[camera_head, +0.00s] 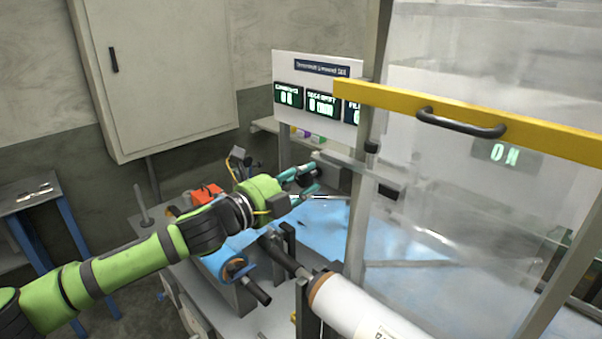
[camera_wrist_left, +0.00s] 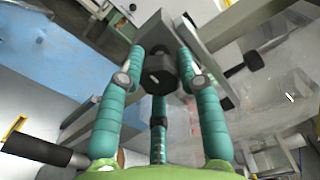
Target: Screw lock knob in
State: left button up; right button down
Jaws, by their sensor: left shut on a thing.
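My left gripper (camera_head: 308,180) reaches in from the left to the machine, beside the frame post. In the left wrist view its teal fingers (camera_wrist_left: 160,68) are closed around a dark faceted lock knob (camera_wrist_left: 159,76). The knob sits against a grey metal bracket (camera_wrist_left: 205,30); its thread is hidden, so I cannot tell how deep it is. In the head view the knob (camera_head: 306,174) shows small and dark between the fingers. My right gripper is in neither view.
A clear guard with a yellow bar (camera_head: 400,103) and black handle (camera_head: 460,124) stands at the right. A display panel (camera_head: 322,72) stands behind. Blue film (camera_head: 415,245) covers the bed.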

pick_arm(q)
jog(key=m, duration=0.2)
jog(key=m+p, duration=0.1)
jog(key=m, duration=0.1)
jog(key=shift+s+d+f+m, duration=0.1)
jog(key=shift+s+m, duration=0.05)
jog(key=shift+m, duration=0.15)
jog(key=shift+f+m+p, duration=0.15)
jog(key=shift+m+p, duration=0.25)
jog(key=shift+m, duration=0.1)
jog(key=shift+f, duration=0.2)
jog(key=o, duration=1.2)
jog(key=shift+c, duration=0.2)
jog(key=shift+s+r, duration=0.1)
jog(key=shift+r, duration=0.1)
jog(key=v, duration=1.2)
jog(key=shift+r, duration=0.1)
